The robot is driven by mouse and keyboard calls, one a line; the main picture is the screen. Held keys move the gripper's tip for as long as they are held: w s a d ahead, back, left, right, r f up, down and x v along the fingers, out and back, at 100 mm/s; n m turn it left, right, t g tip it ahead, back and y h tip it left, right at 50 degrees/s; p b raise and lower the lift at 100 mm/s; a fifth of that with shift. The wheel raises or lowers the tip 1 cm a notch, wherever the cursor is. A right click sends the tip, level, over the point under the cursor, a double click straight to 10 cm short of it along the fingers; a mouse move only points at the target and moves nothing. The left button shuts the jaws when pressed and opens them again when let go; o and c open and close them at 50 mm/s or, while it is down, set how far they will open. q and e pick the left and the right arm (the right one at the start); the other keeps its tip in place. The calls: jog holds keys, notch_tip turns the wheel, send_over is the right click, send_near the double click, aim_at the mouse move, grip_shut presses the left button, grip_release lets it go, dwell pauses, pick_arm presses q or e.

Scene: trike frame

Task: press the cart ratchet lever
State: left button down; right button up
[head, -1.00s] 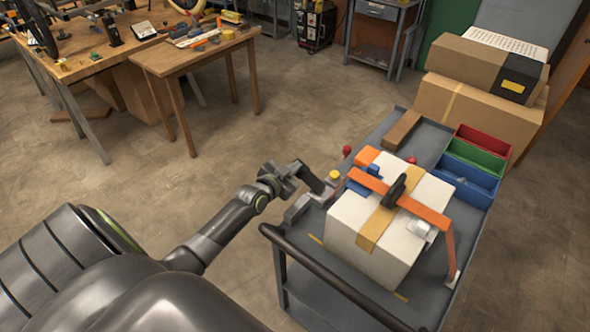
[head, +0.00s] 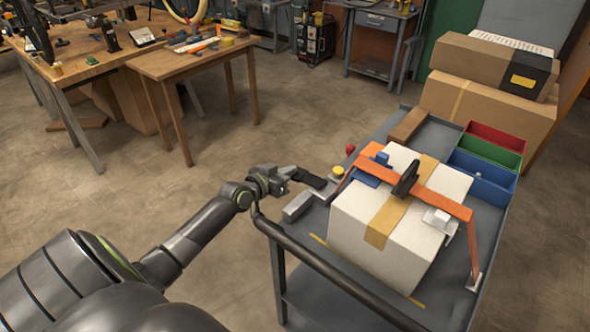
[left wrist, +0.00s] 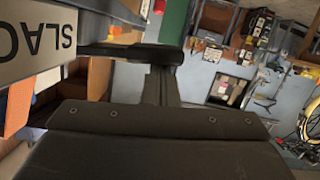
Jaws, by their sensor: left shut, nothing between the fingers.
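The grey cart (head: 318,262) carries a white box (head: 372,240) under an orange strap (head: 440,203). A black upright piece (head: 405,180), which looks like the ratchet lever, stands on the strap over the box. My left gripper (head: 308,180) is shut and empty at the cart's near left corner, left of the box and well apart from the black piece. In the left wrist view, my dark finger (left wrist: 160,88) extends upward. My right gripper is not in view.
A black push handle (head: 330,275) runs along the cart's near edge. A grey block (head: 298,206), yellow button (head: 338,170) and red knob (head: 350,149) sit near the gripper. Coloured bins (head: 480,180) line the far right. Open floor lies left.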

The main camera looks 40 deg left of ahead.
pick_arm(q)
jog(key=shift+f+b, duration=0.45)
dwell(0.3)
jog(key=r+p, duration=0.3)
jog(key=r, duration=0.1)
jog(key=shift+w+a, duration=0.1)
jog(key=shift+a, duration=0.25)
jog(key=p+v, duration=0.1)
jog(key=v, duration=0.9)
jog(key=shift+a+p, duration=0.15)
jog(key=shift+p, duration=0.2)
dwell(1.1)
